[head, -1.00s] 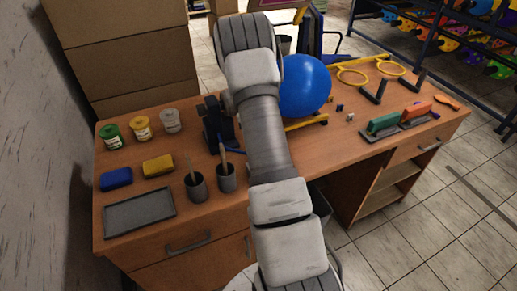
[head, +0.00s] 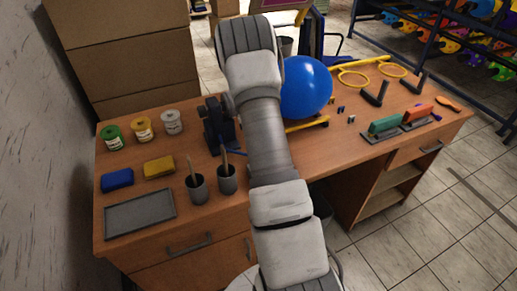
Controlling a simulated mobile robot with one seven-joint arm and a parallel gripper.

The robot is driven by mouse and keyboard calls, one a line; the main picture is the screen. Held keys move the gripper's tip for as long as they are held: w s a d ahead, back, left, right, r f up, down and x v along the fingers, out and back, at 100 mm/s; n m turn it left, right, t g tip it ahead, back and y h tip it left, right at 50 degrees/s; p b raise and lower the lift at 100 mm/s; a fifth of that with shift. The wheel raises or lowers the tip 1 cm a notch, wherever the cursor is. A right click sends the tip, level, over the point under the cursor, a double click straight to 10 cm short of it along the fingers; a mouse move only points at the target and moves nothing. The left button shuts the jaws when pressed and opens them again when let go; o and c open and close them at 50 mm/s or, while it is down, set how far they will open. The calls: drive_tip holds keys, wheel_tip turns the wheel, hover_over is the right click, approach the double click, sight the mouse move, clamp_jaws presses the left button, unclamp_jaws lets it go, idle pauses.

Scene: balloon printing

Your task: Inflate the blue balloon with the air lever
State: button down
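The blue balloon (head: 307,88) is large, round and smooth. It sits at the back middle of the wooden desk, its left side hidden behind my arm. A dark upright device (head: 213,128) stands just left of my arm, with a thin blue bar low beside it. I cannot tell whether it is the air lever or part of my gripper. A yellow bar (head: 307,124) lies below the balloon. My arm crosses the middle of the view and bends over at the top. I cannot make out my gripper's fingers or any contact with a lever.
On the desk's left are several small jars (head: 142,129), blue (head: 117,180) and yellow (head: 159,167) blocks, a grey tray (head: 107,217) and two dark cups (head: 197,190). Boxes (head: 120,50) stand behind.

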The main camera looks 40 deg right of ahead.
drive_tip(key=shift+w+r, duration=0.1)
drive_tip(key=shift+w, duration=0.15)
idle(0.6)
drive_tip(key=c, duration=0.8)
unclamp_jaws()
drive_tip(key=shift+c, duration=0.2)
drive_tip(key=o, duration=0.3)
drive_tip(key=shift+s, duration=0.1)
drive_tip(key=v, duration=1.7)
drive_tip(key=shift+r, duration=0.2)
